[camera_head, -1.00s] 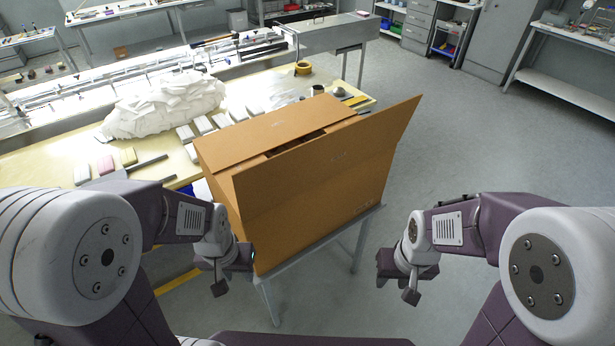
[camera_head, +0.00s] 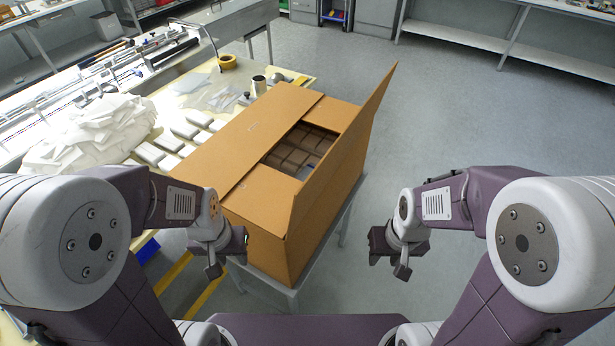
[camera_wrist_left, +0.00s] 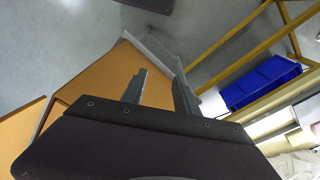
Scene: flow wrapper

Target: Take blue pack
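No pack that I can clearly tell as blue shows. A large cardboard box (camera_head: 262,130) stands with its flaps partly open, and brown packs (camera_head: 300,148) lie in rows inside. A small pale bluish patch (camera_head: 307,170) shows at the opening's near edge; I cannot tell what it is. My left gripper (camera_head: 228,266) is beside the box's near left corner, outside it. In the left wrist view its two fingers (camera_wrist_left: 160,92) are apart with nothing between them. My right gripper (camera_head: 389,265) hangs right of the box over the floor, its fingers apart and empty.
The raised right flap (camera_head: 345,150) stands tall beside the opening. A blue bin (camera_wrist_left: 262,82) sits low beside the table frame. White packs (camera_head: 184,130), a white heap (camera_head: 95,135), a tape roll (camera_head: 227,62) and a metal cup (camera_head: 259,84) lie on the table. Floor at right is clear.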

